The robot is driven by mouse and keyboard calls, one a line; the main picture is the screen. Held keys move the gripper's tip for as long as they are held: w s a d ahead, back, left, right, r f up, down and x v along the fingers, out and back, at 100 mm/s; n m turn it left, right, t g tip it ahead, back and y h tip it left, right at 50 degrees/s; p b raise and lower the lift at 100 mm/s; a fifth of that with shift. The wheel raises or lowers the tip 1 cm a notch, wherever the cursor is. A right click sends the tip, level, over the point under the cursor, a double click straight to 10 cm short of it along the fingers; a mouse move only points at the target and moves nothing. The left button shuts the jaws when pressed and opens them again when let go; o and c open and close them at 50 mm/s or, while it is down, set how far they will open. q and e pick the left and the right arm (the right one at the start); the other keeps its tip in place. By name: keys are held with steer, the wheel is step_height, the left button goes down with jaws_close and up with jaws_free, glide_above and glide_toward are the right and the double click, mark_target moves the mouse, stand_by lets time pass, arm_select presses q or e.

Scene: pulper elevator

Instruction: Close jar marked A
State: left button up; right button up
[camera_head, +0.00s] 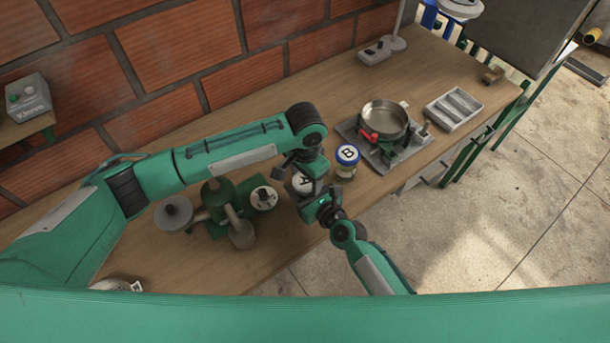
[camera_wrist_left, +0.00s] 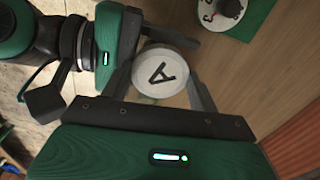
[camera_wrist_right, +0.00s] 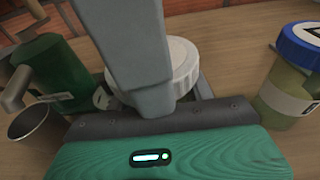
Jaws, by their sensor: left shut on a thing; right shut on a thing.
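Jar A, with a white lid (camera_head: 302,183) marked with a black A, stands on the bench between my two grippers. The lid also shows in the left wrist view (camera_wrist_left: 160,72) and the right wrist view (camera_wrist_right: 182,66); it sits at the jar's top. My left gripper (camera_head: 305,172) reaches it from above, with its fingers on either side of the lid. My right gripper (camera_head: 318,200) comes in from the near side, low at the jar, and shows at upper left in the left wrist view (camera_wrist_left: 150,48). Most of the jar's body is hidden, so I cannot tell how the lid is seated.
Jar B, with a blue lid (camera_head: 348,154), stands close to the right. A green machine (camera_head: 218,195) with a dial stands to the left. A metal pan (camera_head: 384,118) and a grey tray (camera_head: 453,108) are further right. The brick wall (camera_head: 180,50) is behind.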

arm_select(q)
steer(key=shift+s+a+f, duration=0.15)
steer(key=shift+f, duration=0.7)
steer(key=shift+r, duration=0.25)
steer(key=shift+a+r, duration=0.2)
steer(key=shift+r, duration=0.1)
stand_by(0.4)
